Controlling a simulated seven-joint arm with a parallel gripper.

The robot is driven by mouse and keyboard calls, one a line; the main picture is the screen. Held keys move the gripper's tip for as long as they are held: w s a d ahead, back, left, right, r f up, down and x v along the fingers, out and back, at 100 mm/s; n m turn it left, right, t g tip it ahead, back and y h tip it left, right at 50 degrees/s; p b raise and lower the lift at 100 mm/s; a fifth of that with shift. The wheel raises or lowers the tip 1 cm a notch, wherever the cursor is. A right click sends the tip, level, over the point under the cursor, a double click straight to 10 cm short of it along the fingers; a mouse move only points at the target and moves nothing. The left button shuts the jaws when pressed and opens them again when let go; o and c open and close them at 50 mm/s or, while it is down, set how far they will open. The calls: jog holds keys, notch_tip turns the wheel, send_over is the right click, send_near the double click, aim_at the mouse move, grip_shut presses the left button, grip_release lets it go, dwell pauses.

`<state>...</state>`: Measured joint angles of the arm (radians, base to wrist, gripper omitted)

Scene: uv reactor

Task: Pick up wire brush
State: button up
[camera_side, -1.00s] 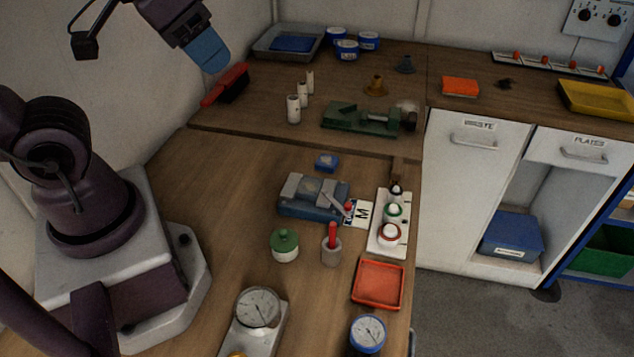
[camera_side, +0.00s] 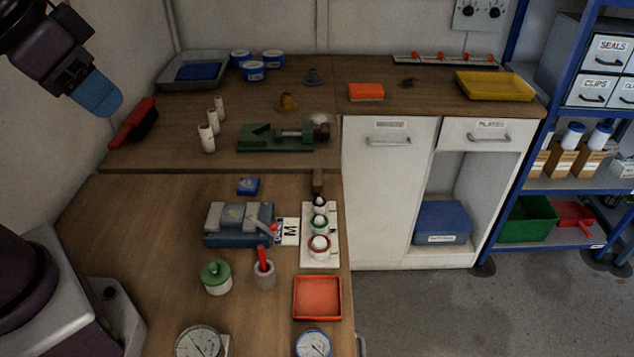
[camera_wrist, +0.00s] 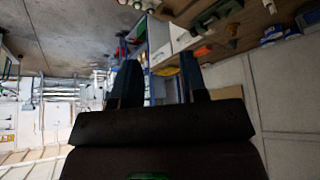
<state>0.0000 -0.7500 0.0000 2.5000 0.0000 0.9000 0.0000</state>
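A red-backed brush with a dark bristle side (camera_side: 134,122), which looks like the wire brush, lies at the left edge of the rear bench in the side view. My gripper (camera_side: 97,95) hangs above and left of it in that picture, apart from it, with a blue fingertip showing. In the wrist view my gripper (camera_wrist: 160,78) has its two dark blue fingers well apart with nothing between them. I cannot make out the brush in the wrist view.
A grey tray (camera_side: 193,72) and several blue-and-white tins stand behind the brush. White cylinders (camera_side: 207,137) and a green vise-like tool (camera_side: 275,137) stand to its right. The wall is close on the left. Bench wood between brush and cylinders is clear.

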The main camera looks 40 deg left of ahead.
jog(key=shift+o, duration=1.3)
